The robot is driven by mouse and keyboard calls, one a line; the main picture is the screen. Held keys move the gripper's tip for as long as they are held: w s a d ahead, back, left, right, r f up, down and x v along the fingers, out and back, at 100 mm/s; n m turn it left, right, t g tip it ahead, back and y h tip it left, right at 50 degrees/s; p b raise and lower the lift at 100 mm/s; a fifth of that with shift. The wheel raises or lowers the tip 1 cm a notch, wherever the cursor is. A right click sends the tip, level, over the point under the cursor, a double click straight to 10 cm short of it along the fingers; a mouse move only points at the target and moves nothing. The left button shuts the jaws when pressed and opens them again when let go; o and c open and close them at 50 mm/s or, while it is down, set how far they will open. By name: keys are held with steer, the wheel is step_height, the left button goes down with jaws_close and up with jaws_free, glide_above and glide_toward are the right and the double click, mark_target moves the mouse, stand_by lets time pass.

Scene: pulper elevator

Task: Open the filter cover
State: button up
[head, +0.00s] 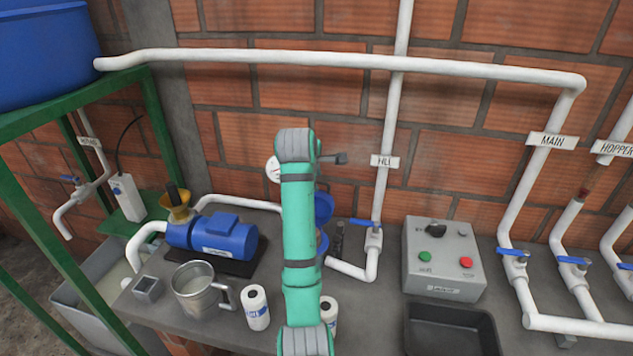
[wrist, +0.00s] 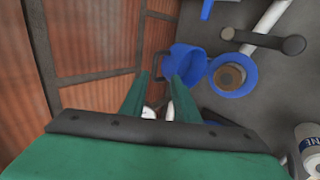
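The filter (wrist: 234,80) is a round blue housing, with a brown ring and dark centre showing from above in the wrist view. The blue filter cover (wrist: 187,63) stands swung up beside it, on the side toward the brick wall. In the head view, part of the cover (head: 324,207) shows just right of my arm, which hides much of the filter. My gripper (wrist: 162,80) has its two green fingers apart, with a gap between them. The right fingertip is close to or against the cover; I cannot tell whether they touch. My gripper is hidden in the head view.
A blue pump (head: 212,237), a metal jug (head: 200,290) and white bottles (head: 256,307) stand left of and near my arm. A control box (head: 442,258) and black tray (head: 452,332) are to the right. White pipes run along the brick wall; a gauge (head: 273,169) is beside my arm.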

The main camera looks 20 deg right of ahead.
steer(key=v, duration=0.7)
steer(key=shift+s+r, duration=0.15)
steer(key=shift+r, duration=0.15)
steer(key=shift+a, duration=0.1)
steer(key=shift+c, duration=0.4)
